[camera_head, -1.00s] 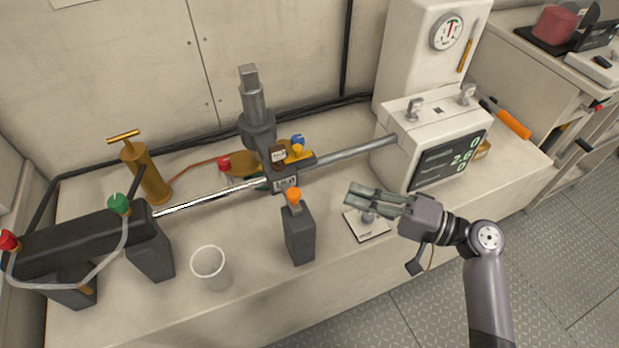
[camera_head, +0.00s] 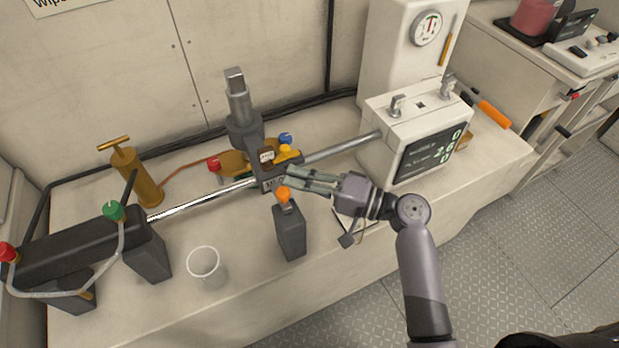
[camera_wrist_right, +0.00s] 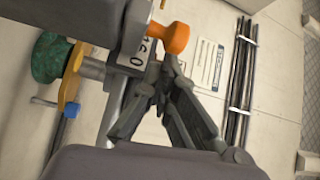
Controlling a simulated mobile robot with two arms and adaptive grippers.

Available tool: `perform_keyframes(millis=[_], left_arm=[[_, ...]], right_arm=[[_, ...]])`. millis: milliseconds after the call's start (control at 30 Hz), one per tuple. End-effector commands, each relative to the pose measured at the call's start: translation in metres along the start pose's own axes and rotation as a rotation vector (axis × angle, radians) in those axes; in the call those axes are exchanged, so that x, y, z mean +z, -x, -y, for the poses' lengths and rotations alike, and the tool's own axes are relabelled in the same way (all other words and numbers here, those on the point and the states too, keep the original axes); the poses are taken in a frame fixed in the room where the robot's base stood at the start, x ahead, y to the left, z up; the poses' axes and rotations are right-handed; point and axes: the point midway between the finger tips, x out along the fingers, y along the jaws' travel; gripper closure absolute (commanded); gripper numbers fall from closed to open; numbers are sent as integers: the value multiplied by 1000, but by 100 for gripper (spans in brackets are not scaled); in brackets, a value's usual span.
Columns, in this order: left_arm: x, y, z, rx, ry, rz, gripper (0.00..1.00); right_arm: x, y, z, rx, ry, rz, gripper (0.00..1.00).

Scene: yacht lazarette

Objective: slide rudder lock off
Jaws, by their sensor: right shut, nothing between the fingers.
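A dark grey post (camera_head: 291,232) with an orange knob (camera_head: 284,195) on top stands on the bench in the head view. Behind it, a dark labelled block (camera_head: 268,183) sits on the metal rod. I cannot tell for sure which part is the rudder lock. My right gripper (camera_head: 289,178) is shut and empty, its fingertips by the block, just above and right of the knob in the picture. In the right wrist view the shut fingers (camera_wrist_right: 162,75) point up beside the orange knob (camera_wrist_right: 172,38) and the labelled block (camera_wrist_right: 136,45). Contact is unclear. My left gripper is out of view.
A brass pump (camera_head: 137,180) is at the left, near a dark unit with a green knob (camera_head: 114,210). A white box with a display (camera_head: 428,153) supports the rod at right.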

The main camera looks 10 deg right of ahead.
Motion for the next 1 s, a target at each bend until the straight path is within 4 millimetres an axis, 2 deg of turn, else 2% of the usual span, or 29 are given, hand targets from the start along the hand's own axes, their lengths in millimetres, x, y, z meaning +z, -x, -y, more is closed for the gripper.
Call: perform_keyframes(millis=[267,567,1000], left_arm=[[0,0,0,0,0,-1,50],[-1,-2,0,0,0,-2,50],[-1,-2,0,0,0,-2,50]], right_arm=[[0,0,0,0,0,0,100],[24,25,4,0,0,0,100],[25,25,5,-2,0,1,100]])
